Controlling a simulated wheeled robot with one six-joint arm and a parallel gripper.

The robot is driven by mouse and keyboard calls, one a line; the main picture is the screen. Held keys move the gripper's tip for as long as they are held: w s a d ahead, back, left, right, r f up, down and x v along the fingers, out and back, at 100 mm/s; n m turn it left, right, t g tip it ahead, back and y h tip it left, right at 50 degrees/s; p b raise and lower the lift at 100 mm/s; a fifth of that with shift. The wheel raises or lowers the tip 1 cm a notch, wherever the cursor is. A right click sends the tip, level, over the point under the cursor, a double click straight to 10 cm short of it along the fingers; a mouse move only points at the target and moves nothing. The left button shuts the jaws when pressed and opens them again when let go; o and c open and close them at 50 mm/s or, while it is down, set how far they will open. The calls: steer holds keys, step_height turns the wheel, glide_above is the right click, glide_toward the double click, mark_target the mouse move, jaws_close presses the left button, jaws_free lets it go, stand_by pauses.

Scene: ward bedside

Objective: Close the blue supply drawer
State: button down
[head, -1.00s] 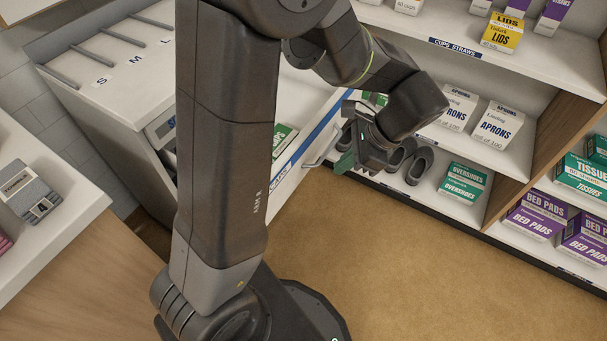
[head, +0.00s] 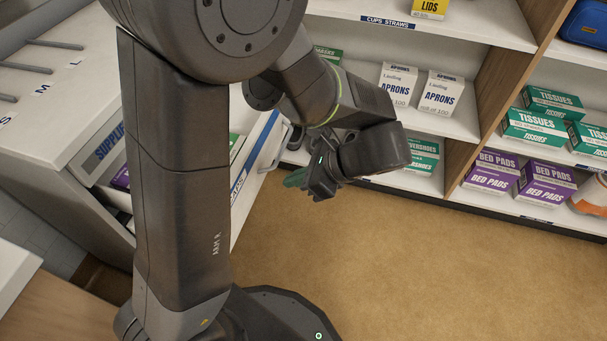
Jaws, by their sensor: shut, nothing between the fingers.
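The supply drawer stands pulled out of the white cabinet. Its white front (head: 240,195) carries a blue stripe and a pale bar handle (head: 272,150). My upper arm hides the middle of the drawer; part of a green box (head: 235,145) and a purple pack (head: 121,179) show inside it. My gripper (head: 294,179) is shut and empty, with green fingertips pointing left toward the drawer front. It is just right of and below the handle in the head view. Whether the fingertips touch the front cannot be told.
The white cabinet top (head: 75,105) with dividers is at left. Shelves at the back hold apron boxes (head: 440,95), tissue boxes (head: 535,130) and bed pads (head: 490,172). The tan floor (head: 430,270) is clear at the right and front.

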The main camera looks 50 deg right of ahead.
mark_target(252, 184)
steer(key=w+f, duration=0.1)
steer(key=w, duration=0.1)
steer(key=w+a+f, duration=0.1)
steer(key=w, duration=0.1)
steer(key=w+a+f+b, duration=0.1)
steer(key=w, duration=0.1)
steer(key=shift+a, duration=0.1)
steer(key=shift+w+a, duration=0.1)
steer(key=shift+w, duration=0.4)
steer(key=w+a+p, duration=0.1)
steer(key=w+a, duration=0.1)
steer(key=w, duration=0.6)
steer(key=w+a+p, duration=0.1)
steer(key=w+a, duration=0.2)
steer(key=w, duration=0.5)
steer(key=w+a+p, duration=0.2)
steer(key=w+a, duration=0.1)
steer(key=w, duration=0.5)
steer(key=shift+w+a, duration=0.15)
steer(key=shift+a, duration=0.1)
steer(key=shift+w, duration=0.3)
steer(key=shift+w+r, duration=0.1)
steer(key=shift+r, duration=0.05)
